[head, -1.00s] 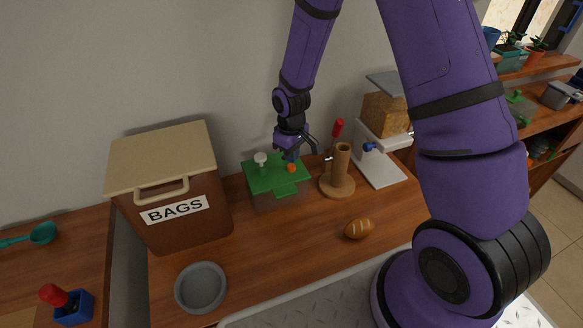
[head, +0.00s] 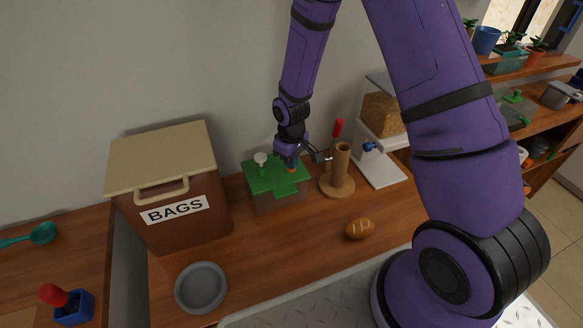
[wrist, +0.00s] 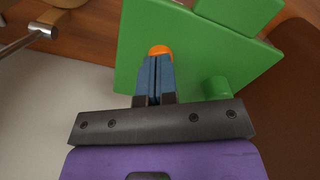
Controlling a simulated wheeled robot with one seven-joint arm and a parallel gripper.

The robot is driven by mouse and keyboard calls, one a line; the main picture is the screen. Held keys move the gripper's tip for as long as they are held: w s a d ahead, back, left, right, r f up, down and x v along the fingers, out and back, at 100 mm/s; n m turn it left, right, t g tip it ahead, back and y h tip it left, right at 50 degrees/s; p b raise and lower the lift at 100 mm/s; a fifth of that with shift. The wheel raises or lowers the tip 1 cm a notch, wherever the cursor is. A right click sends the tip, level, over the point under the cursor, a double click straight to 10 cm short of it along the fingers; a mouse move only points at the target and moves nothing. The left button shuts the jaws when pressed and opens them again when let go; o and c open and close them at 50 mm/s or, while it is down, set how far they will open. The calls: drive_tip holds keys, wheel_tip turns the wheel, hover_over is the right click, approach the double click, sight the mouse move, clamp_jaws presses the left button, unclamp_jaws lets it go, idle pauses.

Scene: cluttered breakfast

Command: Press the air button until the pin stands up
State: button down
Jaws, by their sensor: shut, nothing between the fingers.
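A clear box with a green lid (head: 262,183) stands on the wooden counter against the wall. An orange round piece (head: 291,171) sits on the lid and shows in the wrist view (wrist: 160,50), partly covered by my fingertips. A white knob (head: 261,158) on a short stem stands at the lid's back left. My gripper (head: 291,164) points down with its blue fingers closed together and empty; the wrist view shows its tips (wrist: 158,60) at the orange piece. I cannot tell whether they touch it, or whether any pin is raised.
A wooden stand with an upright tube (head: 340,165) is close to the right of the lid, near my wrist. A brown BAGS box (head: 208,225) stands to the left. A bread roll (head: 360,229) and a grey bowl (head: 200,288) lie in front.

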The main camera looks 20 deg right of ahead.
idle(0.4)
drive_tip(key=shift+r, duration=1.3)
drive_tip(key=shift+r, duration=0.1)
drive_tip(key=shift+r, duration=2.95)
